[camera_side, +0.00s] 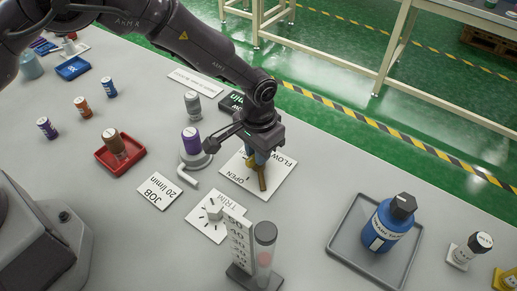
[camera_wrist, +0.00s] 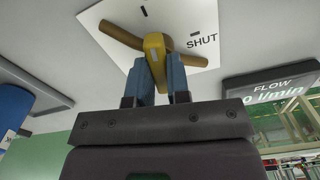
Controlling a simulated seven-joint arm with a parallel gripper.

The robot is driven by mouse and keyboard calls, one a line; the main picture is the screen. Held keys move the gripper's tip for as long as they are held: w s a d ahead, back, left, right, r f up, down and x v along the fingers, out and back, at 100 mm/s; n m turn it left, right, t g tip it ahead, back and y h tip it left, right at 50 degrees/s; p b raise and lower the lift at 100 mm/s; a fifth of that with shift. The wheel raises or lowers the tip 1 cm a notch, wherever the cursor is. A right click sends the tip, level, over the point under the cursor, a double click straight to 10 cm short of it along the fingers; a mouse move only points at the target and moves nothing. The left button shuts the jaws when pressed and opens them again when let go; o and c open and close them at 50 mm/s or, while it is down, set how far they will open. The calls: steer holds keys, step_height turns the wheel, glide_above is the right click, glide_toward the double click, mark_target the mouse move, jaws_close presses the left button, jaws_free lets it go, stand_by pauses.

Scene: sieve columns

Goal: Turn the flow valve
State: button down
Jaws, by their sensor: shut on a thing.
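The flow valve has a yellow handle (camera_wrist: 153,46) and a brown bar (camera_wrist: 188,46) crossing behind it, on a white plate (camera_wrist: 205,18) marked SHUT in the wrist view. In the side view the plate (camera_side: 285,183) reads FLOW and OPEN, and a brass-coloured part of the valve (camera_side: 262,181) shows below my gripper (camera_side: 256,160). My gripper (camera_wrist: 157,82) comes down from above; its blue fingers are shut on the yellow handle. My wrist hides much of the valve in the side view.
A flow display (camera_wrist: 270,100) reads 0 l/min. A JOB card (camera_side: 158,191) says 20 l/min. A trim knob (camera_side: 213,211) and a clear tube meter (camera_side: 264,248) stand nearby. A purple-topped column (camera_side: 191,141) is close on the left. A blue bottle (camera_side: 387,225) stands in a grey tray (camera_side: 345,244).

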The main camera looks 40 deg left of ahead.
steer(key=shift+n, duration=1.1)
steer(key=c, duration=1.1)
jaws_free()
step_height(320, 180, up, 13)
steer(key=shift+r, duration=0.1)
